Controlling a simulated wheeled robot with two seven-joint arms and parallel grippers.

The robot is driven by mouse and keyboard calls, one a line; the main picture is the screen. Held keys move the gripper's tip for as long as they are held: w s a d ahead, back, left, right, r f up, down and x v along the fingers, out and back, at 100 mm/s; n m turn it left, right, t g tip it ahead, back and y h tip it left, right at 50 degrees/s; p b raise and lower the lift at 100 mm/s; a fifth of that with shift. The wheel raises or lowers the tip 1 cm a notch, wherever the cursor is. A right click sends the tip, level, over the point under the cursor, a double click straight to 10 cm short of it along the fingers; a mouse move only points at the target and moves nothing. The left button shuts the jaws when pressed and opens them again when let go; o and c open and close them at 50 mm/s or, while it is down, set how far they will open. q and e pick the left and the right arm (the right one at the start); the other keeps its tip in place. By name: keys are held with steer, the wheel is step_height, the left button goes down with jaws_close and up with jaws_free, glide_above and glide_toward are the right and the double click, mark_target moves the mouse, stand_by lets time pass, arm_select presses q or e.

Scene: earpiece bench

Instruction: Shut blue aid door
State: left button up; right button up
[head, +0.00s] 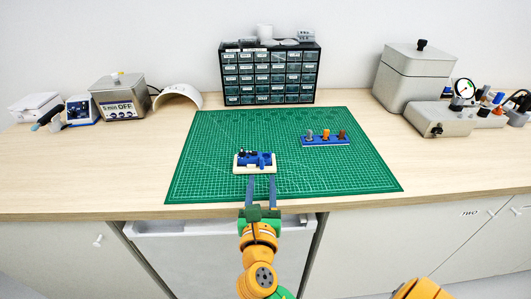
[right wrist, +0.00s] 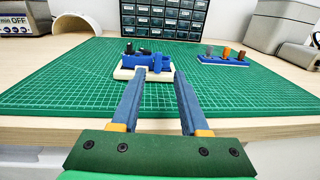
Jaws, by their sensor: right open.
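The blue aid (head: 256,158) sits on a cream block (head: 241,169) near the front middle of the green mat. It also shows in the right wrist view (right wrist: 147,61), with small dark parts on its top left and a raised blue piece (right wrist: 157,62) towards its right. I cannot tell clearly which part is the door or how far open it stands. My right gripper (head: 261,181) is open and empty, its two long blue-grey fingers pointing at the front of the block. The fingertips (right wrist: 158,77) look close to it; contact is unclear. My left gripper is not in view.
The green mat (head: 330,180) is mostly bare. A blue rack (head: 322,141) with grey, orange and brown pegs stands to the right of the aid. A drawer cabinet (head: 270,75) stands behind. Machines and a grey box (head: 413,75) line the bench's sides and back.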

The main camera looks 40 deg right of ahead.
mark_target(261, 161)
steer(key=x, duration=0.3)
steer(key=r+x, duration=0.1)
steer(key=x, duration=0.1)
steer(key=shift+w+d+p, duration=0.1)
steer(key=shift+w+p, duration=0.2)
steer(key=shift+p, duration=0.05)
steer(key=shift+w+d+f, duration=0.1)
steer(key=shift+f, duration=0.05)
jaws_close()
